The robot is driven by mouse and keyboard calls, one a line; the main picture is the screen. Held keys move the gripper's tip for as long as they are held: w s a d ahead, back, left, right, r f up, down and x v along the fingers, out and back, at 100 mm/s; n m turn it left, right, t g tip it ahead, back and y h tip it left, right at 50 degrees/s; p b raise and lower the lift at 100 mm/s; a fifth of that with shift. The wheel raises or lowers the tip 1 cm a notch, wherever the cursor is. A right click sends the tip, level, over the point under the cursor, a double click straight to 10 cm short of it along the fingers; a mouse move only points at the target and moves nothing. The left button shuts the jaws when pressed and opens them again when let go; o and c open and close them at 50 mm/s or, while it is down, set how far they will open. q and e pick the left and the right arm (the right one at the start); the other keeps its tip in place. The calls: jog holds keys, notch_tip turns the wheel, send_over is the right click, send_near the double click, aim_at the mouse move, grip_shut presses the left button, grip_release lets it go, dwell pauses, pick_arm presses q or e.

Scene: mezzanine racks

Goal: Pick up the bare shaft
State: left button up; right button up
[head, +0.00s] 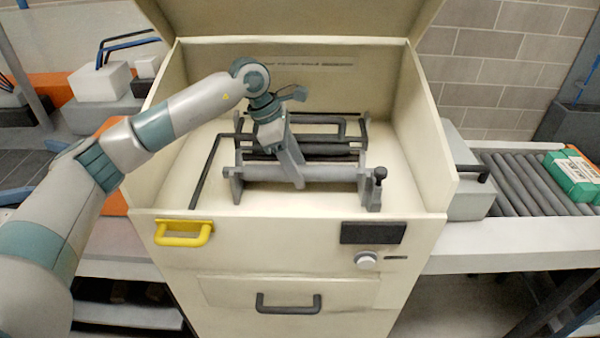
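A plain grey shaft (335,172), which looks like the bare shaft, lies level across two grey end supports inside a cream open-lidded cabinet (190,240). My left gripper (294,174) reaches down from above at the middle of this shaft, and a finger crosses in front of it. The gripper hides a short stretch of the shaft. I cannot tell whether its fingers are closed on the shaft or only around it. My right gripper is not in view.
Darker bars (320,149) lie close behind the shaft. A black-knobbed post (378,185) stands at its right end, and a bent black rod (205,170) is at left. The cabinet walls enclose the space. A roller conveyor (520,185) with a green-white box (574,176) is at right.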

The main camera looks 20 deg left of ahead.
aim_at(305, 166)
pick_arm(q)
grip_shut()
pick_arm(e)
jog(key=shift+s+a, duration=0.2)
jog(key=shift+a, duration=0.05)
pick_arm(q)
jog(key=shift+r, duration=0.1)
